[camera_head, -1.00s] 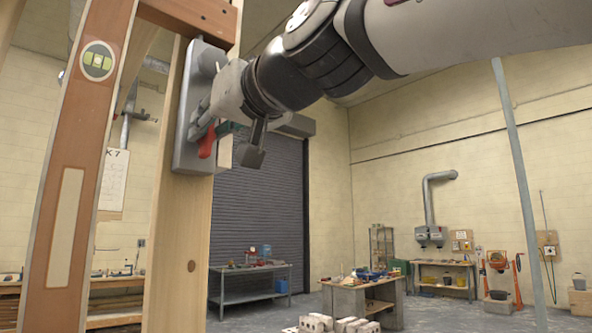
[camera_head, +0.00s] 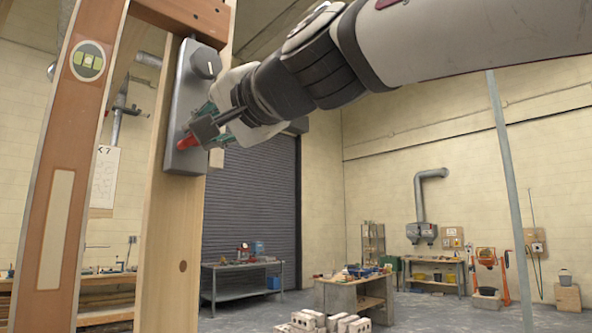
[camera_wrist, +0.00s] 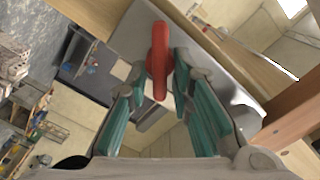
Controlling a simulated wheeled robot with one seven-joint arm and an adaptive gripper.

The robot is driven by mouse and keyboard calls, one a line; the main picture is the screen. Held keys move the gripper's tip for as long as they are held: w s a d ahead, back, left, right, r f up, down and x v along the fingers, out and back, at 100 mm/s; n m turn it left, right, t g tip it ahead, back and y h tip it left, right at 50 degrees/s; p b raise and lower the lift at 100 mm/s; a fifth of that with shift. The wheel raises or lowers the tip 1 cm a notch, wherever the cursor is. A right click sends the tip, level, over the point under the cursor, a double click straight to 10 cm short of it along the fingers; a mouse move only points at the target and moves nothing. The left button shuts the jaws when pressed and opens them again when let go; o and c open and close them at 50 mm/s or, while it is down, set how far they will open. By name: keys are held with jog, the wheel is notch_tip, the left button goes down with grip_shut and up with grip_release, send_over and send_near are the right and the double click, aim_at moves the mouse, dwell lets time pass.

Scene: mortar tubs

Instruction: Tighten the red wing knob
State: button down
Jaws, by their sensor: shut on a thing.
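The red wing knob (camera_head: 186,143) is on the lower part of a grey metal box (camera_head: 183,95) fixed to a wooden post. In the head view its visible end points down and to the left. My gripper (camera_head: 202,133) is at the knob, with part of the knob hidden behind the fingers. The knob's base against the box is hidden.
A wooden spirit level (camera_head: 50,240) stands to the left of the post (camera_head: 170,240). Benches (camera_head: 240,283) and a brick stack (camera_head: 325,322) are far behind. The space right of the post is open.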

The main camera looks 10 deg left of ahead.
jog(key=shift+w+d+f+m+p, duration=0.15)
jog(key=shift+m+p, duration=0.1)
jog(key=shift+m, duration=1)
jog(key=shift+s+a+f+m+p, duration=0.1)
jog(key=shift+m+p, duration=0.2)
jog(key=shift+m, duration=1)
jog(key=shift+w+d+f+m+p, duration=0.15)
jog(key=shift+m+p, duration=0.1)
jog(key=shift+m, duration=1)
jog(key=shift+a, duration=0.15)
jog(key=c, duration=1.6)
grip_release()
jog(key=shift+o, duration=0.2)
jog(key=shift+s, duration=0.1)
